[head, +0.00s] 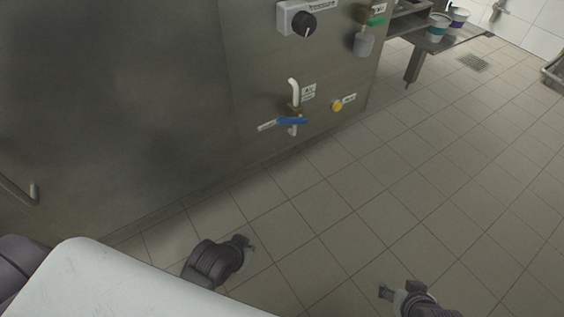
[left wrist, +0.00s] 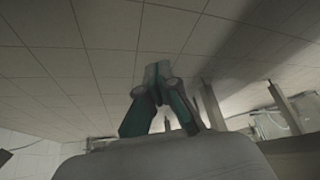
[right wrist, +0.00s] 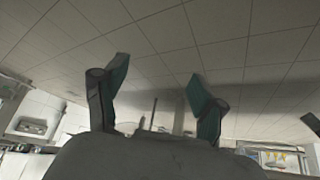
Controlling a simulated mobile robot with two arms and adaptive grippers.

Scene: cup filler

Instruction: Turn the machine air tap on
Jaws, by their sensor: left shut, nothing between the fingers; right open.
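The machine (head: 150,90) is a large steel cabinet filling the left and middle of the head view. A tap with a blue lever (head: 293,121) sits low on its front panel, below a bent white pipe (head: 294,88). The lever lies roughly level across the pipe; the label beside it is too small to read. My left gripper (head: 243,246) is shut and empty, below and left of the tap, apart from it; its fingertips meet in the left wrist view (left wrist: 157,78). My right gripper (head: 388,292) is open and empty at the bottom right; its fingers are spread in the right wrist view (right wrist: 158,78).
A black rotary knob (head: 304,24), a yellow button (head: 337,106) and a grey cylinder (head: 363,42) with a green part are on the same panel. A shelf with cups (head: 438,26) stands at the upper right. The tiled floor (head: 420,180) is clear.

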